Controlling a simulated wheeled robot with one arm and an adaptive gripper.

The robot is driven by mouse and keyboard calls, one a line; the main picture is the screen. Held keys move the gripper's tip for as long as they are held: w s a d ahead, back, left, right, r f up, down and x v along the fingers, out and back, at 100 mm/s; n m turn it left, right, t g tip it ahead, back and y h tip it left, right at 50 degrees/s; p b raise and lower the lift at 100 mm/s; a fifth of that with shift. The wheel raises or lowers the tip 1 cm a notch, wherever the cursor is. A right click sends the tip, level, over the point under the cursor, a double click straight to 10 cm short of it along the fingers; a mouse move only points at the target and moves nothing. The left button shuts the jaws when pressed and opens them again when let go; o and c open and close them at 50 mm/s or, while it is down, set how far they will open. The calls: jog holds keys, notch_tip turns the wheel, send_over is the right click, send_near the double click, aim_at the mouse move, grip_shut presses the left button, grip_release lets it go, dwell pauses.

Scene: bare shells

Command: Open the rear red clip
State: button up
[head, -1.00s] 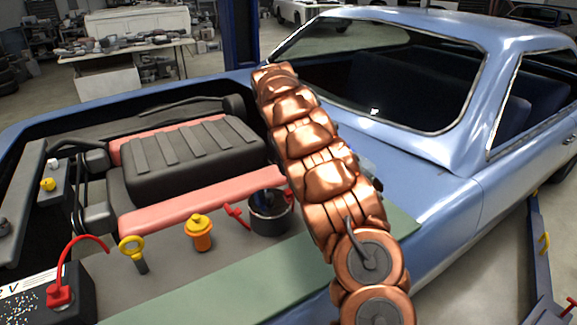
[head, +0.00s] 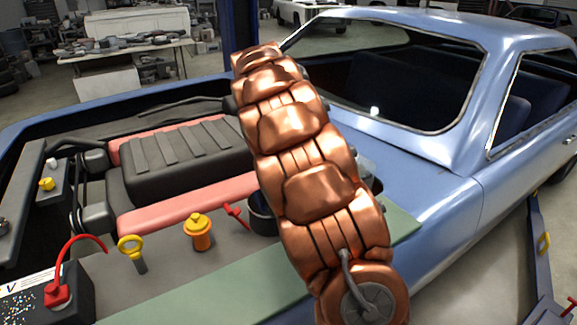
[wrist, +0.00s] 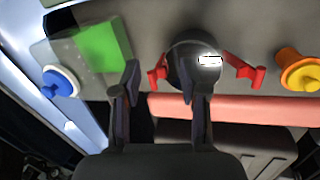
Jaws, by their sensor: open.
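A dark cylindrical canister (wrist: 192,62) carries a red clip on each side. In the wrist view the rear red clip (wrist: 157,73) is on the canister's left, and the front red clip (wrist: 243,70) is on its right. My gripper (wrist: 160,88) is open, with the rear clip appearing between its two fingertips; I cannot tell whether they touch it. In the head view the canister (head: 262,214) is partly covered by my copper arm. Only the front clip (head: 235,213) shows there; the rear clip and my gripper are hidden.
An orange cap (wrist: 302,70) stands beyond the front clip. A green block (wrist: 103,45) and a blue knob (wrist: 60,82) lie left of the rear clip in the wrist view. A yellow ring dipstick (head: 132,250), red engine cover (head: 185,203) and battery (head: 50,298) are farther away.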

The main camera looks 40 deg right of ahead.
jog(key=s+a+r, duration=0.1)
jog(key=s+a, duration=0.4)
jog(key=s, duration=0.2)
jog(key=shift+r, duration=0.15)
jog(key=shift+a, duration=0.1)
dwell(0.5)
